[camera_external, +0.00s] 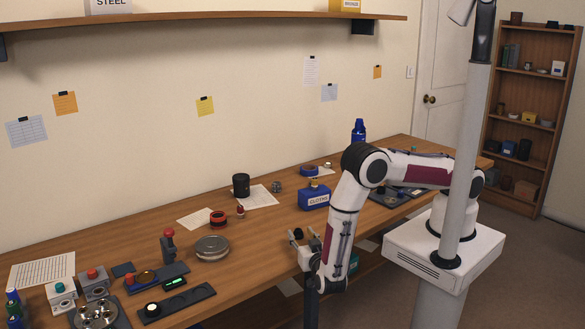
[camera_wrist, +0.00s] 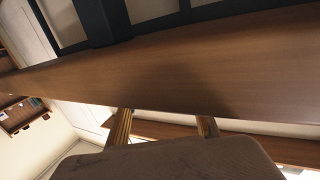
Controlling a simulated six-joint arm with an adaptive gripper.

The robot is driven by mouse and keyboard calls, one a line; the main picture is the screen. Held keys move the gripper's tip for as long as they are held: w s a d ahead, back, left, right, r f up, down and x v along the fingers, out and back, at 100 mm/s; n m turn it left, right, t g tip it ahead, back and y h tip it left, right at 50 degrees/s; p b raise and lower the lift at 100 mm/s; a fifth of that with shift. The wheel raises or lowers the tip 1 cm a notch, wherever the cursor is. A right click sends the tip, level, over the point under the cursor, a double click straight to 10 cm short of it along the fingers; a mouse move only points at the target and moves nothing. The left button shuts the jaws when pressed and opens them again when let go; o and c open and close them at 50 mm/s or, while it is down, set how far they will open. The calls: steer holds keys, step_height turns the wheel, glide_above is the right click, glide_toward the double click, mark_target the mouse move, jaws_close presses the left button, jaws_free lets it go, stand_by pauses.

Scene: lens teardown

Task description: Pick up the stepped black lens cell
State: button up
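I cannot clearly single out the stepped black lens cell. My gripper (camera_external: 304,246) is at the bench's front edge, far right of the holder. In the wrist view, my gripper (camera_wrist: 163,124) has its two fingers well apart, with nothing visible between them.
The wooden bench (camera_external: 255,253) has clear room between holder and gripper. A round grey metal dish (camera_external: 212,248), a black cylinder (camera_external: 241,185), a red-and-black ring (camera_external: 218,217) and a blue gloves box (camera_external: 314,196) stand along it. An upright red-topped tool (camera_external: 169,243) rises behind the holder.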

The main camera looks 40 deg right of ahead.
mark_target(299, 231)
steer(key=shift+x, duration=1.95)
jaws_close()
